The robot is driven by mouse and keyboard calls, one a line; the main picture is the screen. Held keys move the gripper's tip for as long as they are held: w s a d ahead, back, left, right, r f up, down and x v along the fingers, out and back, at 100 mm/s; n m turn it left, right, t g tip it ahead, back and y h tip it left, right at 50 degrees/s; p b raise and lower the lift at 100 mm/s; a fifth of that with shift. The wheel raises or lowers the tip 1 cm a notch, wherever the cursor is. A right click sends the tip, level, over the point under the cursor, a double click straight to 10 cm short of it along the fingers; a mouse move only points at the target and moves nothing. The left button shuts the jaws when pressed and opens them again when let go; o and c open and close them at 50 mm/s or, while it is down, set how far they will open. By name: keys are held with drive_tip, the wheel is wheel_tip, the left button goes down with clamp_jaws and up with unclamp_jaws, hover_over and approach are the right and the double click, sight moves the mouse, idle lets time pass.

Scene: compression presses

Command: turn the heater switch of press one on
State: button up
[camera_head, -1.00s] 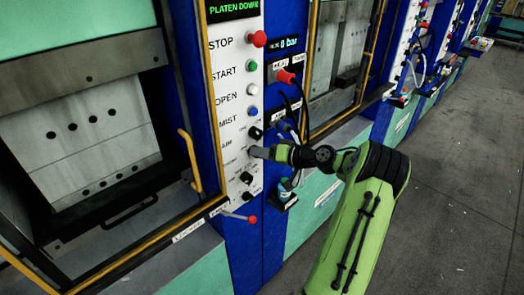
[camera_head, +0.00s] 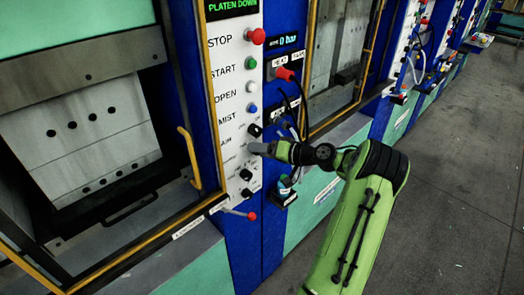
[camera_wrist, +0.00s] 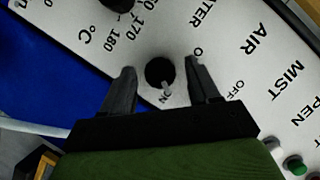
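The heater switch (camera_wrist: 160,72) is a round black knob on the white panel, seen in the wrist view beside a partly hidden label ending in "TER". Its pale pointer is turned toward the "ON" mark. My gripper (camera_wrist: 160,66) is open, with one finger on each side of the knob and a visible gap to each. In the head view my gripper (camera_head: 256,148) is at the white control panel (camera_head: 232,60) of the press on the left, and it covers the heater switch there.
The black air knob (camera_head: 255,130) sits just above my gripper. Two more dark knobs (camera_head: 247,174) and a red-tipped lever (camera_head: 251,216) are below. A yellow handle (camera_head: 190,158) stands left of the panel. Cables hang right of it; open floor (camera_head: 455,185) lies at right.

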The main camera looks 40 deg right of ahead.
drive_tip(key=v, duration=1.5)
drive_tip(key=shift+s+b, duration=0.35)
drive_tip(key=shift+b, duration=0.05)
drive_tip(key=shift+d, duration=0.1)
